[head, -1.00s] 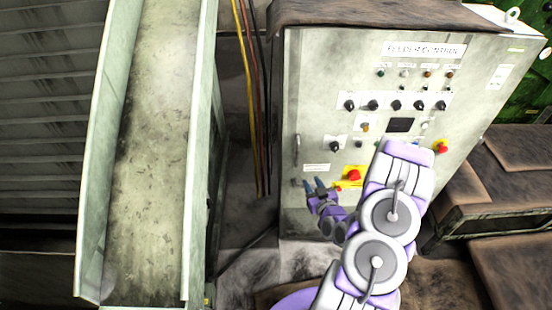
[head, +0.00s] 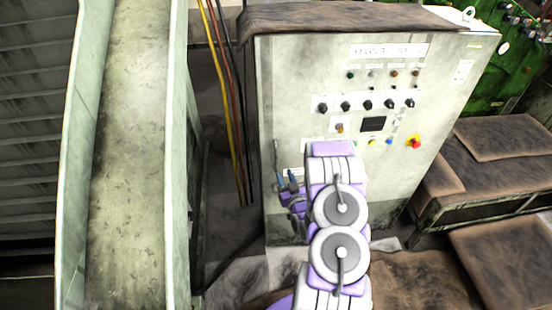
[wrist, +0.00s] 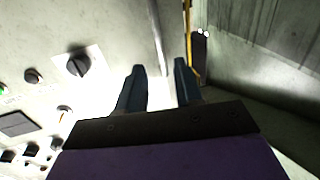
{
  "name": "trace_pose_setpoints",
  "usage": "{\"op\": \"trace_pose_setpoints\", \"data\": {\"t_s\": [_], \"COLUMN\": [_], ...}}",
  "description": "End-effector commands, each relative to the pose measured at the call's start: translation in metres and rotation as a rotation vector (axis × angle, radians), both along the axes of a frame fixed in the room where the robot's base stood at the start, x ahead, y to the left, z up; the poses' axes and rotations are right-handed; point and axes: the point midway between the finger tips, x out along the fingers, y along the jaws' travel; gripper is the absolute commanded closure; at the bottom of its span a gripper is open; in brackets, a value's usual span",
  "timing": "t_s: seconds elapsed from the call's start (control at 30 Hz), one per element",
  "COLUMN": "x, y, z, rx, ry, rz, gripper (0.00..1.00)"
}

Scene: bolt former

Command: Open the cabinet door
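The cabinet (head: 300,75) is a worn pale metal box with a control panel on its front. Its door looks shut. A thin upright handle (head: 277,158) sits near the left edge of the front. My gripper (head: 286,181) is just below the handle in the head view, its blue fingertips close to the lower end. In the wrist view my gripper (wrist: 159,72) is open, with a gap between its dark fingers and nothing seen held. The cabinet front (wrist: 115,25) fills the left there. Whether a finger touches the handle cannot be told.
Knobs and a red emergency button (head: 415,142) are on the cabinet front. Yellow, red and black cables (head: 228,110) hang left of the cabinet, beside a metal chute (head: 135,150). Brown-topped benches (head: 500,140) stand at the right.

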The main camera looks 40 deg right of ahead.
Motion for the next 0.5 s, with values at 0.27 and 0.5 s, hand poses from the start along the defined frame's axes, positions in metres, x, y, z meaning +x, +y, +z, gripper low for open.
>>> {"op": "trace_pose_setpoints", "data": {"t_s": [0.27,0.5], "x": [0.034,0.07], "y": [-0.012,-0.026], "z": [0.001,0.001], "rx": [0.0,0.001], "ry": [-0.009,-0.01], "rz": [0.0,0.0], "gripper": [0.65,0.65]}}
